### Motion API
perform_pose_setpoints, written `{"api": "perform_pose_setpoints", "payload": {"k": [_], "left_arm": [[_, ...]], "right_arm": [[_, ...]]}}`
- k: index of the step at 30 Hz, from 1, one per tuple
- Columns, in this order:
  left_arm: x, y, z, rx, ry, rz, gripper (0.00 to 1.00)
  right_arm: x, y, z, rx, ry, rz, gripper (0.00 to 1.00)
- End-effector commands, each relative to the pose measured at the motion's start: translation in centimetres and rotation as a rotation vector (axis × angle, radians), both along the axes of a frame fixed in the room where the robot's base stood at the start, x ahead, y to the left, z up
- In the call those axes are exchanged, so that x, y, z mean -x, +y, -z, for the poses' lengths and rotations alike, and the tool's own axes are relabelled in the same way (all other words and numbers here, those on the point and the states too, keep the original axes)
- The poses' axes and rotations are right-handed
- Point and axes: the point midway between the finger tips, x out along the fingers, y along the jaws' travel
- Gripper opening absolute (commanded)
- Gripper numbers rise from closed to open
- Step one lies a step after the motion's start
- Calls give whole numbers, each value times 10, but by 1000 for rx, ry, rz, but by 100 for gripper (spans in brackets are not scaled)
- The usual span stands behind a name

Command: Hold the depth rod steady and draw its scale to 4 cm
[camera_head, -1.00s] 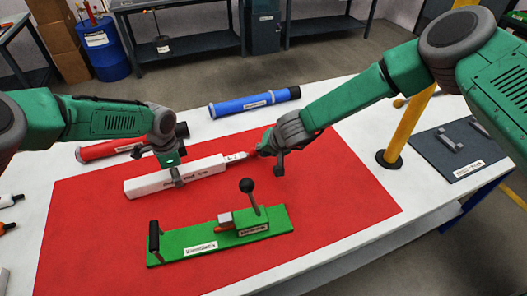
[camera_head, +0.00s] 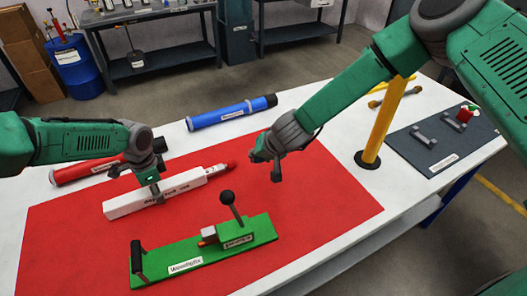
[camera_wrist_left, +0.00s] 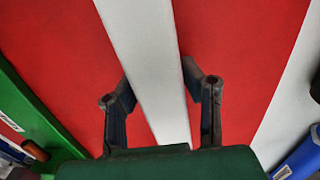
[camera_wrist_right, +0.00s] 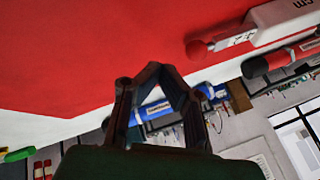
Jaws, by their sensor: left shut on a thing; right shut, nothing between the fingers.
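The depth rod is a long white bar (camera_head: 128,203) lying over the red mat. A narrow marked scale (camera_head: 214,170) sticks out of its right end, with a red tip (camera_head: 231,164). The scale's figures are too small to read. My left gripper (camera_head: 157,198) is shut across the bar's middle; the left wrist view shows the bar (camera_wrist_left: 150,60) between its fingers. My right gripper (camera_head: 270,170) is shut and empty, to the right of the red tip and apart from it. In the right wrist view the red tip (camera_wrist_right: 197,48) is clear of its fingers (camera_wrist_right: 150,75).
A green fixture (camera_head: 205,254) with a black ball lever (camera_head: 227,197) stands in front of the bar. Red (camera_head: 80,172) and blue (camera_head: 232,112) tubes lie behind. A yellow post (camera_head: 381,125) and grey tray (camera_head: 440,150) are at right. The red mat (camera_head: 310,205) is clear at right.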

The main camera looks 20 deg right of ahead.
Motion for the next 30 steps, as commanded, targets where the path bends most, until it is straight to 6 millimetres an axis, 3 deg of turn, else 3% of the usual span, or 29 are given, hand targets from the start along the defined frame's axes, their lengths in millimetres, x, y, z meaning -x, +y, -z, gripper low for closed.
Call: {"api": "perform_pose_setpoints", "payload": {"k": [3,10,14,24,30], "left_arm": [[0,0,0,-1,0,0,0],[-1,2,0,0,0,-1,0],[-1,2,0,-1,0,-1,0],[-1,1,0,-1,0,-1,0],[-1,1,0,-1,-1,-1,0]], "right_arm": [[13,-7,-23,2,-2,0,0],[30,-13,-49,3,1,0,0],[30,-15,-54,6,0,11,46],[-27,-13,-62,58,54,246,47],[-41,6,-65,48,215,380,47]]}}
